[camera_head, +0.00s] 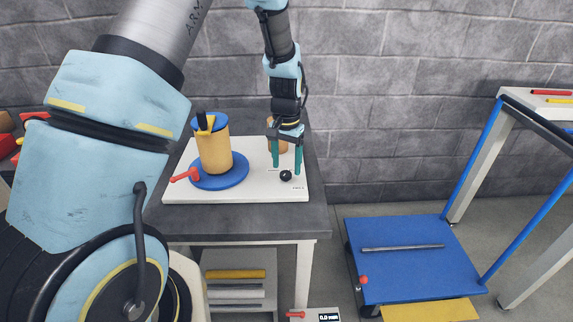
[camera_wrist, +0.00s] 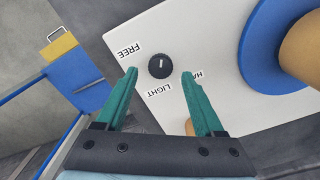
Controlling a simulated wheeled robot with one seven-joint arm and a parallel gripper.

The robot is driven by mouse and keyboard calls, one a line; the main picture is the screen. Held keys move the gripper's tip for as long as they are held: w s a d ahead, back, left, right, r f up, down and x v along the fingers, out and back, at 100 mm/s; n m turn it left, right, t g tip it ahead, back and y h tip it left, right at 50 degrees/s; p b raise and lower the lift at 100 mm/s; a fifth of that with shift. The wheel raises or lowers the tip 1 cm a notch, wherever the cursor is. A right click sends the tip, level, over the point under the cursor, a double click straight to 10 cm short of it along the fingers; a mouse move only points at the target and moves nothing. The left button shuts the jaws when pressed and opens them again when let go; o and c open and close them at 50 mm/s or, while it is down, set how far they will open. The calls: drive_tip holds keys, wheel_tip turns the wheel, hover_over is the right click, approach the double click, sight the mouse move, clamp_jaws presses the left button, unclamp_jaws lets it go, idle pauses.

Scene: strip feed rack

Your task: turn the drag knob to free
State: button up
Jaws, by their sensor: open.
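The drag knob (camera_wrist: 159,66) is a small round black dial on a white board (camera_wrist: 215,75). It carries a short white mark, roughly upright in the wrist view; I cannot tell which label it points to. FREE is printed at its upper left, LIGHT below it, and a third label on the right is partly hidden by a finger. My gripper (camera_wrist: 160,74) is open, with one green finger on either side of the knob and a gap at each side. In the head view the knob (camera_head: 286,176) shows just below my fingertips (camera_head: 287,171).
A yellow drum (camera_head: 215,155) on a blue disc (camera_head: 221,178) with a red-tipped lever stands left of the knob. An orange cylinder (camera_head: 277,146) is partly hidden behind my gripper.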

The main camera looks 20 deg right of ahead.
drive_tip(key=shift+f, duration=0.95)
clamp_jaws()
